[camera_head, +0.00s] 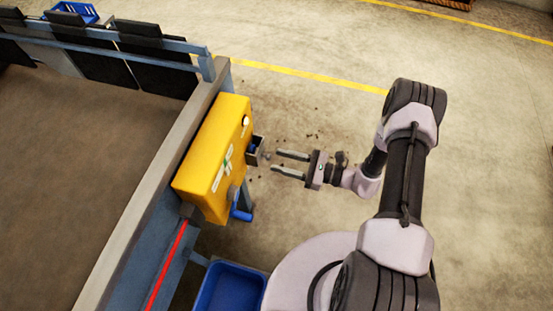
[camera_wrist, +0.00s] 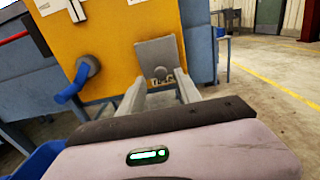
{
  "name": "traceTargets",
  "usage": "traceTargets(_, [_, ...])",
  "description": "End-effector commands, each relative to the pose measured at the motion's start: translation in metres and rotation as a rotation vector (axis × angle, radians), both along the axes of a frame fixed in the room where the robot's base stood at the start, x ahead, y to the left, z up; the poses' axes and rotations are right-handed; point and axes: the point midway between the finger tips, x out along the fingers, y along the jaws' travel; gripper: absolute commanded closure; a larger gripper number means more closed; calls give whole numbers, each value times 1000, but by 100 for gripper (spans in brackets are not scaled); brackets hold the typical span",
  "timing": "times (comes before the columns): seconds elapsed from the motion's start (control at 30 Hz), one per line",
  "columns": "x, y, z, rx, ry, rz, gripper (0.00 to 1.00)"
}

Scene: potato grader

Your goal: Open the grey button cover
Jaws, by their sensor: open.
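The grey button cover (camera_wrist: 157,54) is a flat plate on the front of the yellow box (camera_wrist: 105,42), centre of the wrist view. Small metal parts show at its lower edge; whether it is fully shut I cannot tell. In the head view the grey cover (camera_head: 257,144) juts from the right face of the yellow box (camera_head: 212,160). My gripper (camera_head: 275,161) is open and empty, its fingers pointing left at the cover with a small gap. In the wrist view my gripper (camera_wrist: 160,78) has one finger low on either side of the cover's lower edge.
A blue-handled lever (camera_wrist: 70,92) sticks out left of the cover. A white knob (camera_head: 246,120) is on the box's upper part. A blue crate (camera_head: 230,289) stands below, near my base. A grey-railed machine bed (camera_head: 80,130) lies left. The floor to the right is clear.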

Motion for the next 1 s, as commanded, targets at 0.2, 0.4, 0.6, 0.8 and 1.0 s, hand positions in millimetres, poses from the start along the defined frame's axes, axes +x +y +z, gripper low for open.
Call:
traceTargets(0.2, [7,19,0,0,0,1,60])
traceTargets(0.4, [7,20,0,0,0,0,60])
traceTargets(0.6, [7,20,0,0,0,0,89])
traceTargets(0.8, [7,20,0,0,0,0,100])
traceTargets(1.0, [7,20,0,0,0,0,100])
